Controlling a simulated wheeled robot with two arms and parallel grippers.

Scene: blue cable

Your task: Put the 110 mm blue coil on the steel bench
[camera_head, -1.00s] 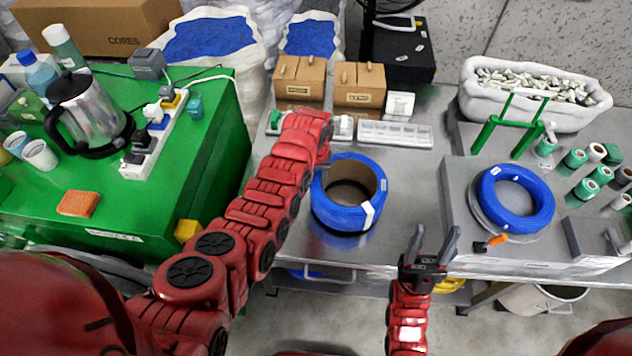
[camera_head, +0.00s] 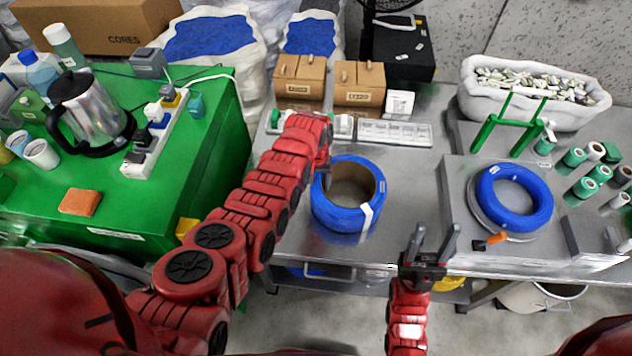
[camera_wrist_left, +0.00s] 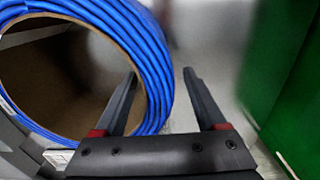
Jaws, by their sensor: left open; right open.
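A blue coil (camera_head: 338,219) with a brown cardboard core and a white label lies on the steel bench (camera_head: 405,185), at its front left. A second, flatter blue coil (camera_head: 536,216) lies on a round plate on the raised grey block at right. I cannot read which is 110 mm. My left gripper (camera_head: 325,172) is at the left rim of the first coil, its fingers partly hidden by my arm. In the left wrist view it is open (camera_wrist_left: 159,74), with the wall of this coil (camera_wrist_left: 152,45) showing between the fingertips; contact is unclear. My right gripper (camera_head: 432,243) is open and empty before the bench's front edge.
Cardboard boxes (camera_head: 358,84) and a compartment tray (camera_head: 395,133) stand behind the first coil. A green frame (camera_head: 490,125) and green spools (camera_head: 573,158) are near the second coil. A green table (camera_head: 195,160) with a kettle and power strip stands left. Bare bench lies between the coils.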

